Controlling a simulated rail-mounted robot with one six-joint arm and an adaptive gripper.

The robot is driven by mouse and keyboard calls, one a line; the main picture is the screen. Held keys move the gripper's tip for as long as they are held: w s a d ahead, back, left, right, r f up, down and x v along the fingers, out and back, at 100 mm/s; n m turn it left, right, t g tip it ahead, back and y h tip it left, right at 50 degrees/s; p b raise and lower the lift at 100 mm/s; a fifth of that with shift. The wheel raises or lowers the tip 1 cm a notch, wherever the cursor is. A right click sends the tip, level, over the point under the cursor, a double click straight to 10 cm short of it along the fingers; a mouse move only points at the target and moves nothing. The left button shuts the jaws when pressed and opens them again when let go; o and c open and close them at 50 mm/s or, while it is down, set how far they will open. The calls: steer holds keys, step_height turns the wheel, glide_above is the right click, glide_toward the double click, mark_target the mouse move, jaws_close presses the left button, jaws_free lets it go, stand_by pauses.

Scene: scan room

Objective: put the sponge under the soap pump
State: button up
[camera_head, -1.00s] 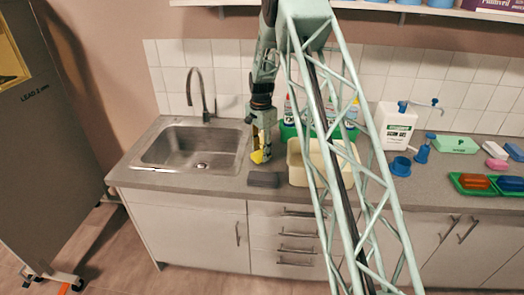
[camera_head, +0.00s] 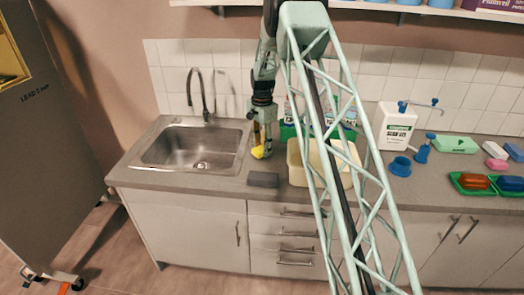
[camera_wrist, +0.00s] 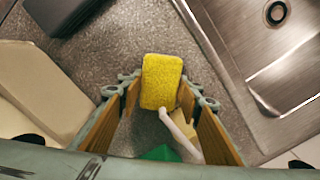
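The yellow sponge (camera_wrist: 161,80) is in the middle of the wrist view, over the grey counter beside the sink. It also shows in the head view (camera_head: 261,152), just below my gripper (camera_head: 263,139). In the wrist view my gripper (camera_wrist: 158,98) has its fingers spread on either side of the sponge's near end, with gaps between; it looks open. A white curved spout (camera_wrist: 180,136), which looks like the soap pump's, rises between the fingers. Its tip overlaps the sponge's near edge in this view. The pump's body is mostly hidden, and the height gap cannot be told.
The steel sink (camera_head: 193,148) is left of my gripper. A dark block (camera_head: 263,179) lies in front, and a cream basin (camera_head: 297,170) stands close on the right. Behind is a green caddy (camera_head: 287,132) with bottles. A white jug (camera_head: 395,126) stands further right.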

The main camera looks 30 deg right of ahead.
mark_target(262, 148)
steer(key=shift+f, duration=0.6)
steer(key=shift+f, duration=0.1)
steer(key=o, duration=0.6)
steer(key=shift+o, duration=0.2)
step_height(262, 148, up, 12)
stand_by(0.6)
stand_by(0.5)
